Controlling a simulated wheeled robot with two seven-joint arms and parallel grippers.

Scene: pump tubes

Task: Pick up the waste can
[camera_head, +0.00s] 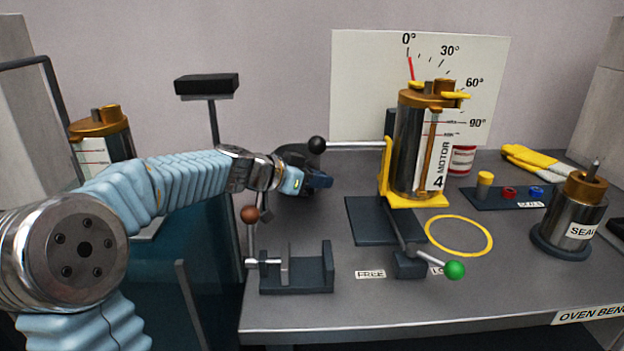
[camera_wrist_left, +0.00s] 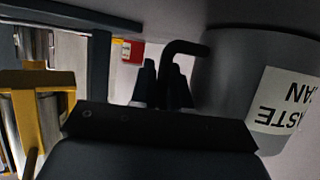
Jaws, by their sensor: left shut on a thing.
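The waste can (camera_wrist_left: 235,85) is a grey cylinder with a white label, at the right of the left wrist view. Its label reads upside down there, and its right side is cut off. A dark bent handle (camera_wrist_left: 187,47) runs from the can to between the fingers of my left gripper (camera_wrist_left: 162,88). The gripper is shut on this handle, beside the can's wall. In the head view my left gripper (camera_head: 318,181) is over the back left of the bench. A dark rounded shape shows behind it there, and I cannot tell if it is the can. My right gripper is out of view.
A motor cylinder (camera_head: 408,150) stands in a yellow bracket (camera_head: 387,172) right of my gripper. A black-knobbed rod (camera_head: 350,144) reaches close to the gripper. A dark fixture (camera_head: 312,282) and a brown-knobbed lever (camera_head: 249,214) are in front. A seal cylinder (camera_head: 572,212) stands far right.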

